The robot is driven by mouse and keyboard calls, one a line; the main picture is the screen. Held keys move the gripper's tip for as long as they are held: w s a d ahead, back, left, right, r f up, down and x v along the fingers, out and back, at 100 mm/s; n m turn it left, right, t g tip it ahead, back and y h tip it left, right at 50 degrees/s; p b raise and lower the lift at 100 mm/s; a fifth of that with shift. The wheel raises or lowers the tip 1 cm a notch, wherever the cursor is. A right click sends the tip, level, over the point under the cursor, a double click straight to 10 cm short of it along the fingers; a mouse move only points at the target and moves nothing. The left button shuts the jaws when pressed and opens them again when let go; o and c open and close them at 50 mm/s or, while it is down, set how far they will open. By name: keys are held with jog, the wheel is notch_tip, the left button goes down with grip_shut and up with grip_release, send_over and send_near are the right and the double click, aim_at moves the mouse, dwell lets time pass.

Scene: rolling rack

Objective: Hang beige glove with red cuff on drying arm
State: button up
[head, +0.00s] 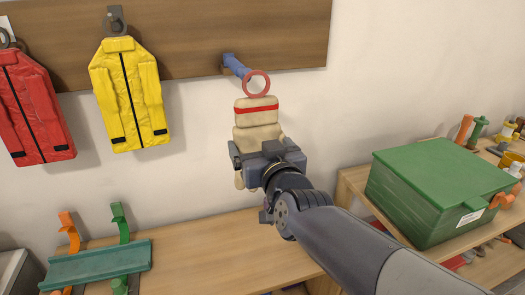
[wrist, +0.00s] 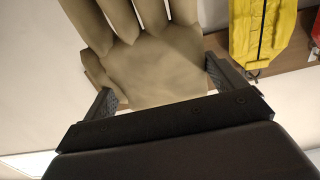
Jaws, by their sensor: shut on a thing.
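The beige glove (head: 257,115) hangs upright in the head view, with a red band on its cuff and a red ring (head: 268,86) above the cuff. My gripper (head: 264,155) is shut on the glove's lower part and hides much of it. In the wrist view, the palm and fingers of the glove (wrist: 158,60) show between the two jaws (wrist: 160,85). The blue drying arm (head: 236,66) sticks out from the wooden board. Its tip meets the ring's upper left edge in the picture; I cannot tell whether the ring is around it.
A yellow jacket (head: 130,95) and a red jacket (head: 35,105) hang on the board (head: 190,40) to the left. A green box (head: 440,185) stands on a shelf at right. A teal rack (head: 97,265) with coloured hooks is at lower left. The wooden bench (head: 200,250) below is mostly clear.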

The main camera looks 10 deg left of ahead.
jog(key=f+b+x, duration=0.1)
jog(key=x, duration=0.8)
jog(key=shift+f, duration=0.25)
dwell(0.6)
jog(key=shift+w, duration=0.1)
dwell(0.5)
jog(key=o, duration=0.7)
jog(key=shift+o, duration=0.2)
jog(key=b+v, duration=0.1)
jog(key=v, duration=0.9)
jog(key=shift+s, duration=0.35)
jog(key=shift+d, duration=0.15)
